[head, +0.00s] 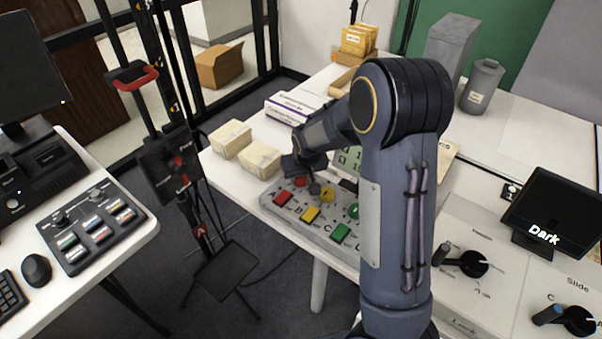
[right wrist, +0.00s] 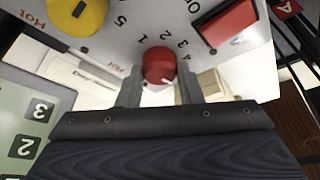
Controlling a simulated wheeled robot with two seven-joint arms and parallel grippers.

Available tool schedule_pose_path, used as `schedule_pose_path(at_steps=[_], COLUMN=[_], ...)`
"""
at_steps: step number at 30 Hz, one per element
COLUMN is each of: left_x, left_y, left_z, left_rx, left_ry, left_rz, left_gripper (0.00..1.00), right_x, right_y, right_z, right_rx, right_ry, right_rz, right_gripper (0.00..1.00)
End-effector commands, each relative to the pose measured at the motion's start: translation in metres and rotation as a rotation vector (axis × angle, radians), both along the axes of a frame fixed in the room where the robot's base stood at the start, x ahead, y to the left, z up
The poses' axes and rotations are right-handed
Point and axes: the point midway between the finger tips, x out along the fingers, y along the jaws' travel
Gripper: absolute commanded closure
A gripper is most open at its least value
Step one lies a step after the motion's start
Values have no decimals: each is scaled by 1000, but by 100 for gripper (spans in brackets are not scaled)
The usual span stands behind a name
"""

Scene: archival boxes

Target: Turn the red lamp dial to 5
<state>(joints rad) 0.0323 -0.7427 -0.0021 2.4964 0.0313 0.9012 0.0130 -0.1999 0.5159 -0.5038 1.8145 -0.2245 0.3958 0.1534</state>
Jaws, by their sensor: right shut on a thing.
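The red lamp dial (right wrist: 159,66) sits on the grey control panel (head: 268,207), with numbers printed around it. In the right wrist view its white mark is at its lower right edge; I cannot tell for certain which number it points at. My right gripper (right wrist: 160,82) has one finger on each side of the dial and is shut on it. In the head view the right gripper (head: 303,172) is over the panel's far left part, with the red dial (head: 301,182) partly hidden under it. My left gripper is out of view.
Close by are a red button (head: 283,197), a yellow button (head: 311,213), a yellow dial (head: 327,194) and a green button (head: 340,232). Two pale blocks (head: 259,158) lie beyond the panel. A screen reading "Dark" (head: 553,212) stands at the right. My right arm hides part of the table.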

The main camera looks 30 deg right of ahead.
Motion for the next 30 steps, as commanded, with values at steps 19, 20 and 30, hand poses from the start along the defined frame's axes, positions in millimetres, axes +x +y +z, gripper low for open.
schedule_pose_path(at_steps=[19,20,30], left_x=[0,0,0], left_y=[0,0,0], left_z=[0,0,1], left_rx=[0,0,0], left_ry=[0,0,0], left_rz=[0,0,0], left_gripper=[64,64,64], right_x=[0,0,-3], right_y=[0,0,1], right_z=[0,0,11], right_rx=[1,1,1], right_ry=[1,1,-2], right_rz=[-10,-10,-9], right_gripper=[45,45,45])
